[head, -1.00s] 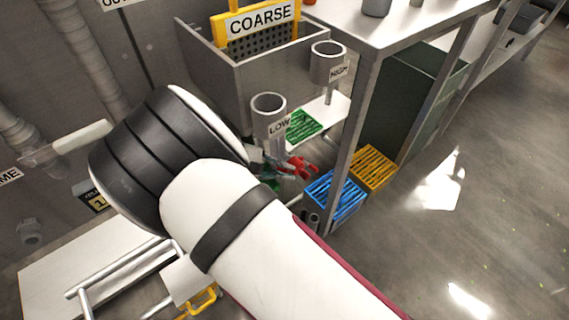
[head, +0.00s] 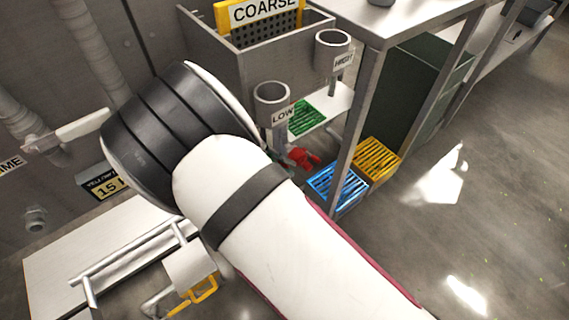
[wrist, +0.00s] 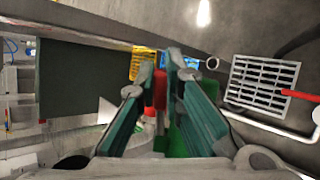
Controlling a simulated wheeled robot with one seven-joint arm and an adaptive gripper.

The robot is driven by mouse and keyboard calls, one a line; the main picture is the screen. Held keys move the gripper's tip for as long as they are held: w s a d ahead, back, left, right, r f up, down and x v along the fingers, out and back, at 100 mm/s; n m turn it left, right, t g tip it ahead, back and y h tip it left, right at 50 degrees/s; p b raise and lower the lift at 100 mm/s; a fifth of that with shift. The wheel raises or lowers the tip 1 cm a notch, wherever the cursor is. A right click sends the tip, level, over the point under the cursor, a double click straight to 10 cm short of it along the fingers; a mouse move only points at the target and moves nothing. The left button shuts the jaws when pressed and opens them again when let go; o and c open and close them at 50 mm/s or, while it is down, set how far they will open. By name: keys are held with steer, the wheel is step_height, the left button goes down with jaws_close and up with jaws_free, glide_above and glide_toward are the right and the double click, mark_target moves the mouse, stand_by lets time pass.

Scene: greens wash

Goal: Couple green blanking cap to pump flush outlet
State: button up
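My gripper (wrist: 161,72) shows in the wrist view as two teal-padded fingers with a gap between them. A red part (wrist: 160,90) and a pale, rounded fitting (wrist: 147,128) show in the gap. A bright green patch (wrist: 178,143) lies low between the fingers. I cannot tell whether it is the blanking cap, or whether the fingers touch it. In the head view, my arm hides the gripper. A red handle-like part (head: 303,158) shows just past the arm, below the grey pipe labelled LOW (head: 272,96). The pump flush outlet cannot be clearly made out.
A green grate (head: 306,117) lies on a low shelf. The pipe labelled HIGH (head: 332,48) stands near the COARSE tank (head: 220,50). Open floor lies to the right.

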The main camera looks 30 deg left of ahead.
steer(key=o, duration=0.5)
steer(key=shift+s+a, duration=0.1)
steer(key=shift+c, duration=0.2)
steer(key=shift+f, duration=0.1)
